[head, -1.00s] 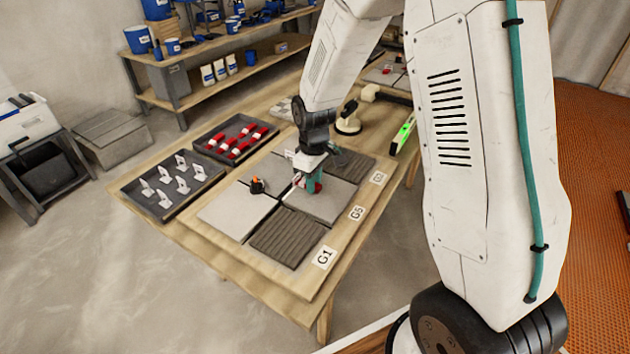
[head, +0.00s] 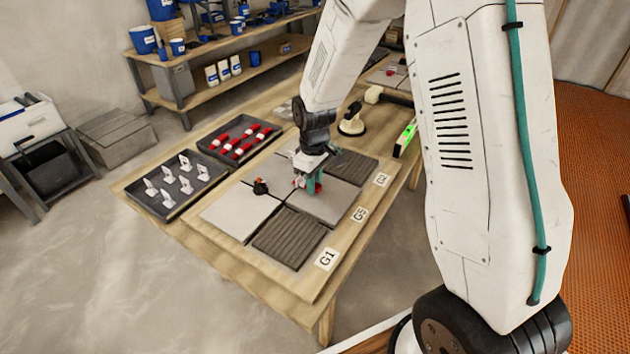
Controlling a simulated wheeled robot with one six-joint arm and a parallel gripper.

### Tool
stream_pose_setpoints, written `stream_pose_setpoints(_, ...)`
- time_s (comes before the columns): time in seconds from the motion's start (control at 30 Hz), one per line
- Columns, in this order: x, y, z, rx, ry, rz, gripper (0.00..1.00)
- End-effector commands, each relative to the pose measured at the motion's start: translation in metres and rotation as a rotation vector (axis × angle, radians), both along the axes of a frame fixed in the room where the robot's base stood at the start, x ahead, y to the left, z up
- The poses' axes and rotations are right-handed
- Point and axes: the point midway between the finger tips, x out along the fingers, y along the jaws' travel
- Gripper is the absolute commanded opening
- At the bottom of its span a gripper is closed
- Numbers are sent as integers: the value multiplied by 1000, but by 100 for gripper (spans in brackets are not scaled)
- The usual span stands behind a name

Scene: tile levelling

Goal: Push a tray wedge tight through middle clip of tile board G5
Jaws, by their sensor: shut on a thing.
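The tile board (head: 250,280) lies on the wooden table, with grey tiles and darker ridged tiles and labels G1, G5 (head: 359,214) and one more. My gripper (head: 313,188) is low over the middle of the board, its teal fingers shut on a red wedge (head: 319,187), which shows only in part. A small white bit, perhaps the middle clip (head: 297,181), shows just left of the fingers. How far the wedge sits in the clip is hidden.
A grey tray of red wedges (head: 240,140) and a tray of white clips (head: 168,186) stand left of the board. A suction cup (head: 352,121) and a green-lit level (head: 405,138) lie behind and right. Shelves with blue buckets stand at the back.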

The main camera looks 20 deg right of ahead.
Motion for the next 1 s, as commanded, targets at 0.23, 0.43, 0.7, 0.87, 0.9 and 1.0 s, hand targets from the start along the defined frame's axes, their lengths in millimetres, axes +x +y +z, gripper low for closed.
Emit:
stream_pose_setpoints(0.23,2,0,2,0,-6,0,1)
stream_pose_setpoints(0.43,2,0,2,1,-7,-1,22)
stream_pose_setpoints(0.7,1,0,1,1,-4,-1,44)
stream_pose_setpoints(0.87,2,0,6,0,-6,-1,44)
stream_pose_setpoints(0.9,2,0,10,0,-7,-1,44)
stream_pose_setpoints(1.0,2,0,25,0,-9,0,44)
